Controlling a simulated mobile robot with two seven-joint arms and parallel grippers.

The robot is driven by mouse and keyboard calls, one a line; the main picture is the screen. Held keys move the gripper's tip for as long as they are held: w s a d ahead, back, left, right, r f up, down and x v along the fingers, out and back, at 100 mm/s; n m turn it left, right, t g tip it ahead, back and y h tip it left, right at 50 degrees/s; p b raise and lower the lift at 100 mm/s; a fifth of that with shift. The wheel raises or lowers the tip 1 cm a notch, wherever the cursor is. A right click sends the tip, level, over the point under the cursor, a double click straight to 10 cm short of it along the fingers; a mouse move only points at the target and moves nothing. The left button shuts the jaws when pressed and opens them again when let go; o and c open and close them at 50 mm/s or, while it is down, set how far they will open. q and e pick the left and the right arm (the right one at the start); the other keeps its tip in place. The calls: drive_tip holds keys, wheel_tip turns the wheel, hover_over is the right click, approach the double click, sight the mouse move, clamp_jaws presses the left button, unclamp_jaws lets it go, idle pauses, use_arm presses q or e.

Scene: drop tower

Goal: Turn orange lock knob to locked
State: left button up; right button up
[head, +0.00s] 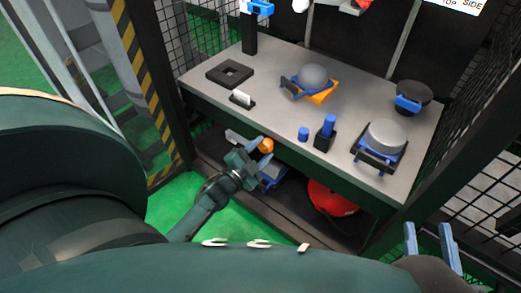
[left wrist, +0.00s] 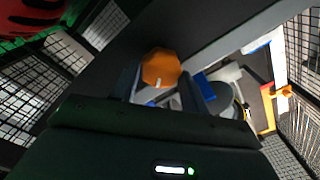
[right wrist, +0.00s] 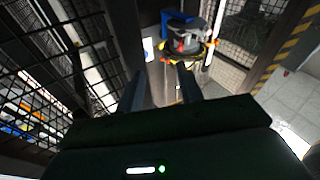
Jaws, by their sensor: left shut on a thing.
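The orange lock knob (head: 266,145) sits at the table's front edge, below the table top. It is faceted and shows larger in the left wrist view (left wrist: 160,66), with a small pale mark near its lower edge. My left gripper (head: 252,154) is at the knob, its fingers on either side of it; in the left wrist view the fingers (left wrist: 162,88) close on it. My right gripper (head: 431,238) is apart at the lower right; its fingers (right wrist: 163,90) are spread with nothing between them.
The grey table (head: 215,93) carries a grey dome on an orange base (head: 314,77), another dome in a blue-black cradle (head: 385,137), a black square frame (head: 230,73) and small blue parts. A red object (head: 332,198) lies beneath. Mesh fencing (head: 480,150) stands at the right.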

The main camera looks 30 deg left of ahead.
use_arm(q)
drive_tip(key=m, duration=0.3)
drive_tip(key=shift+f+m+b, duration=0.15)
drive_tip(key=shift+m+b, duration=0.15)
drive_tip(key=shift+m, duration=0.1)
drive_tip(key=shift+d+m, duration=0.1)
drive_tip(key=shift+m, duration=0.7)
drive_tip(key=shift+m+b, duration=0.35)
drive_tip(key=shift+m, duration=0.75)
use_arm(e)
drive_tip(key=shift+w+a+r, duration=0.1)
drive_tip(key=shift+a+r, duration=0.05)
drive_tip(key=shift+a, duration=0.05)
use_arm(q)
drive_tip(key=shift+m, duration=0.3)
drive_tip(key=o, duration=1)
drive_tip(key=shift+c, duration=0.2)
